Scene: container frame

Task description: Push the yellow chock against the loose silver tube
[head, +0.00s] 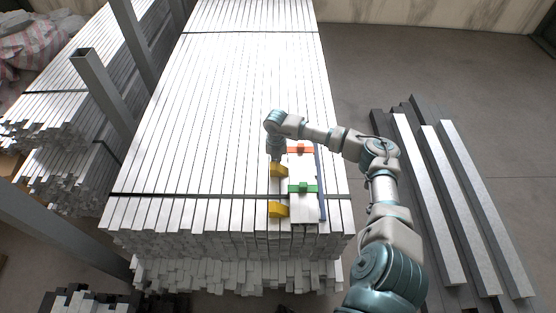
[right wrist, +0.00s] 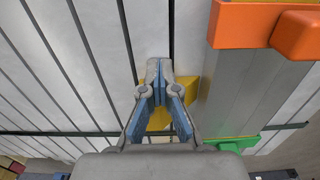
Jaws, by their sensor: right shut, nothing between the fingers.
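Two yellow chocks lie on the stack of silver tubes in the head view, a far one (head: 279,171) and a near one (head: 278,210). My right gripper (head: 277,160) points down at the far chock. In the right wrist view, the gripper (right wrist: 158,88) is shut and empty, its fingertips in front of a yellow chock (right wrist: 187,88) and partly hiding it. A loose silver tube (right wrist: 245,85) lies right of that chock, close beside it. I cannot tell whether they touch. The tube's near end (head: 303,210) shows in the head view. My left gripper is not in view.
An orange clamp-like piece (head: 300,150) and a green one (head: 303,188) sit across the loose tube. A thin blue bar (head: 320,185) lies to their right. Dark straps cross the stack (head: 200,110). More tubes (head: 440,190) lie on the floor at right.

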